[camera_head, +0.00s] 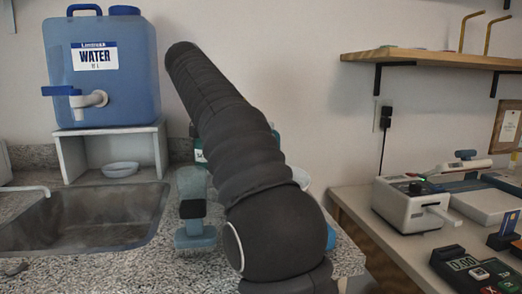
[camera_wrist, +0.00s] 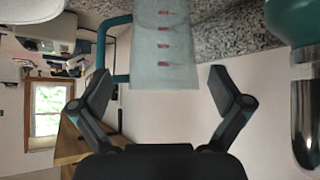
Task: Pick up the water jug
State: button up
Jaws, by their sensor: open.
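A translucent pale jug (camera_wrist: 165,52) with red marks and a teal handle (camera_wrist: 116,50) is at the top middle of the wrist view, which looks upside down, against the speckled counter. My gripper (camera_wrist: 160,77) is open, with one black finger on each side of the jug in the picture. Gaps show on both sides, and nothing is gripped. I cannot tell how deep the jug is between the fingers. In the head view my arm hides the gripper. A large blue container (camera_head: 130,95) labelled WATER, with a white tap, stands on a grey stand at the left.
A green bottle (camera_wrist: 292,22) is close to the right finger's side in the wrist view. A wooden table (camera_head: 350,205) with devices is right.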

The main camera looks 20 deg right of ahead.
jog(key=shift+b+x, duration=0.55)
jog(key=shift+x, duration=2.95)
jog(key=c, duration=1.1)
jog(key=shift+c, duration=0.2)
jog(key=shift+r, duration=0.2)
jog(key=s+d+r, duration=0.3)
jog(key=s+r, duration=0.7)
jog(key=s, duration=0.1)
jog(key=shift+r+p, duration=0.2)
jog(key=shift+p, duration=0.25)
